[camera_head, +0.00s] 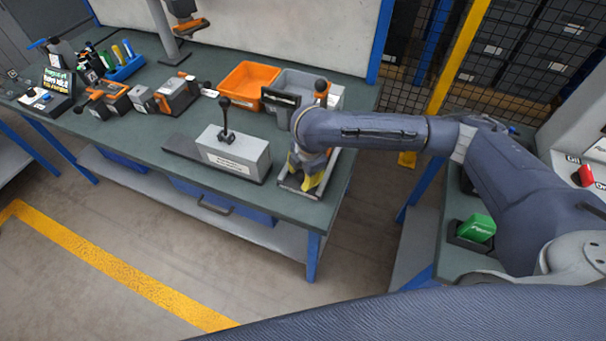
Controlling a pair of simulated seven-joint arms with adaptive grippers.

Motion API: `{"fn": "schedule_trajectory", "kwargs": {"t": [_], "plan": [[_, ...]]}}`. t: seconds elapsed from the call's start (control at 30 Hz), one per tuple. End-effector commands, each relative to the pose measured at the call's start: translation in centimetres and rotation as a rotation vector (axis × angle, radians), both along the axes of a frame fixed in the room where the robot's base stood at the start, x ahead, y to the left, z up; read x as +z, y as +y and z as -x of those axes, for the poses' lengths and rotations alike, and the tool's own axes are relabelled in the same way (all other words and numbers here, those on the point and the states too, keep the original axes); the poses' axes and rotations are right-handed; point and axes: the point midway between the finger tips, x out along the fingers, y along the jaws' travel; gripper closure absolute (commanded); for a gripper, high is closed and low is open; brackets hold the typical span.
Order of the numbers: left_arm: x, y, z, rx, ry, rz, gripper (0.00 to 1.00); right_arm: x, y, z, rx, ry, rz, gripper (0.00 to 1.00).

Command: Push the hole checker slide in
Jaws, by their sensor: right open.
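My right arm reaches in from the right. Its gripper (306,176) points down at the right end of the green-topped bench, over a low light-grey metal fixture (286,182). The gripper is open, and the forearm and wrist cover much of this fixture. Something yellow shows at the fingers; I cannot tell whether they touch the fixture. Just left stands a grey labelled block (233,154) with an upright black lever (225,118) on a dark base. The labels are too small to read, so I cannot tell which device holds the hole checker slide. My left gripper is out of view.
An orange bin (248,82) and a grey bin (297,84) stand behind the fixture. Several grey-and-orange devices (176,95) stand on the bench's left part. A yellow post (456,55) and a second bench with a green block (476,228) are at the right.

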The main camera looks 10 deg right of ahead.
Motion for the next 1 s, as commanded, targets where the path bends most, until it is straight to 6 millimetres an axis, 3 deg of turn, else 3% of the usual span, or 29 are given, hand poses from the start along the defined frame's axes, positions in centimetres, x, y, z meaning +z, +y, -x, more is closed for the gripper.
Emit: {"fn": "schedule_trajectory", "kwargs": {"t": [0.3,0.63,1.0], "plan": [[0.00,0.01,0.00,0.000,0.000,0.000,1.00,-0.05,0.01,-0.01,0.000,0.000,0.000,0.61],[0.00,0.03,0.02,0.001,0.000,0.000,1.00,-0.08,-0.02,0.02,0.000,0.001,0.000,0.99],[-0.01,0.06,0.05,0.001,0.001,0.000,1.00,-0.17,-0.10,0.07,-0.002,0.004,0.002,1.00]]}}
